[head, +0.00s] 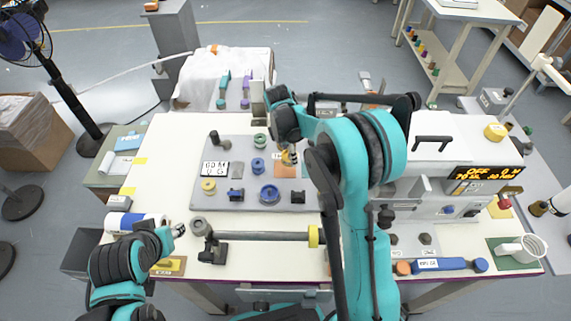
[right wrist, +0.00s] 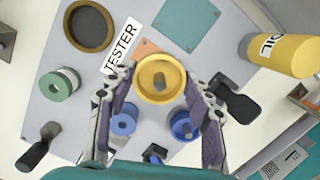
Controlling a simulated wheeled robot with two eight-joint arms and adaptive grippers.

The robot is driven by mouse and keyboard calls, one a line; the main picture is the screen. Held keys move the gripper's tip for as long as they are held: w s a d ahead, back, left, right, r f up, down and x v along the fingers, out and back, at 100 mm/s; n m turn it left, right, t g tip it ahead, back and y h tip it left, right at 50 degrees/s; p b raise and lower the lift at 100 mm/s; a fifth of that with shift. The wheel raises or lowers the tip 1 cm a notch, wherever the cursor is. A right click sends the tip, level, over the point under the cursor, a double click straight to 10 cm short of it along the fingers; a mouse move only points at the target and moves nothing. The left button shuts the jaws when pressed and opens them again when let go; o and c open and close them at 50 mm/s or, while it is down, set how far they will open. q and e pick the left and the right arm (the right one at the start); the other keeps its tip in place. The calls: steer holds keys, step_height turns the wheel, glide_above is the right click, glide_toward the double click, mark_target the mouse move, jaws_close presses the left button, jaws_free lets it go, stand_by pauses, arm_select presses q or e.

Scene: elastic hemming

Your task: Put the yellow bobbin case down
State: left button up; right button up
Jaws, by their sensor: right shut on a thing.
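The yellow bobbin case (right wrist: 160,80), a round cup with a dark centre, sits between the fingers of my right gripper (right wrist: 158,98) in the right wrist view. The right gripper is shut on it, above the grey board (head: 230,150). In the head view the case (head: 291,158) is small and partly hidden by my right gripper (head: 288,150). An orange patch (right wrist: 148,48) beside the TESTER label (right wrist: 121,45) shows just past the case. It also shows in the head view (head: 284,171). My left gripper (head: 177,230) is at the table's left; its fingers are too small to read.
A green spool (right wrist: 59,84), blue bobbins (right wrist: 123,120) and a dark-handled tool (right wrist: 38,146) lie around the right gripper. A yellow OIL bottle (right wrist: 283,55) is at the right. A white sewing machine (head: 440,150) stands right of my right arm.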

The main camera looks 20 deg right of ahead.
mark_target(284, 158)
steer(key=shift+w+a+f, duration=0.45)
steer(key=shift+a+f, duration=0.05)
steer(key=shift+a, duration=0.2)
step_height(284, 158, down, 4)
steer(key=shift+f+b, duration=0.1)
steer(key=shift+b, duration=0.9)
steer(key=o, duration=1.3)
steer(key=shift+c, duration=0.2)
